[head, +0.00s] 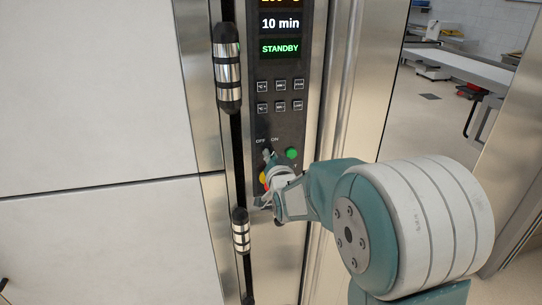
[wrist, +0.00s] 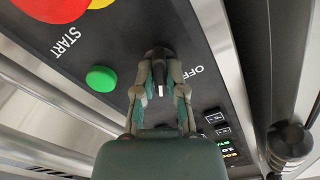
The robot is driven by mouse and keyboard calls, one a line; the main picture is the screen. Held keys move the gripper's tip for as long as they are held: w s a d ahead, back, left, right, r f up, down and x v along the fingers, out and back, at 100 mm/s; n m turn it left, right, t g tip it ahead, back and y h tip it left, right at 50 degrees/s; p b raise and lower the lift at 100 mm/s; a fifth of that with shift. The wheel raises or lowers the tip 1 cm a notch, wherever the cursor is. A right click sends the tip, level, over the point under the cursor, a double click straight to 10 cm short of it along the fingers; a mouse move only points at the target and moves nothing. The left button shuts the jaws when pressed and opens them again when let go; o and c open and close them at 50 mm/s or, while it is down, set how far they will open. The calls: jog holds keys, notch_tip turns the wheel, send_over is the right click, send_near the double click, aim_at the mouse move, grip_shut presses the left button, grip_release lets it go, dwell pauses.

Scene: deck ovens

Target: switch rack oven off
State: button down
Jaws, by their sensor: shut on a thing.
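The rack oven's control panel (head: 291,124) is a dark strip with a lit display (head: 280,48) reading "10 min" and a green "STANDBY". Below its buttons are OFF and ON labels with a small black switch knob (wrist: 158,54), which carries a white mark. My gripper (head: 268,158) is at this knob, under the labels. In the wrist view my gripper (wrist: 159,88) has its two fingers closed on either side of the knob. The fingers hide part of it, and I cannot tell its exact setting. The OFF label shows beside the fingers.
A green button (head: 291,153) sits right of the knob. A bench (head: 460,66) is far right.

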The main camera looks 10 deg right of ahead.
jog(key=shift+w+r+n, duration=0.1)
jog(key=shift+r+n, duration=0.15)
jog(key=shift+n, duration=0.55)
jog(key=n, duration=0.4)
jog(key=shift+r, duration=0.1)
jog(key=n, duration=0.6)
jog(key=shift+a, duration=0.15)
jog(key=shift+n, duration=0.3)
jog(key=c, duration=0.9)
grip_release()
jog(key=shift+o, duration=1)
jog(key=shift+w+a, duration=0.1)
jog(key=shift+w, duration=0.05)
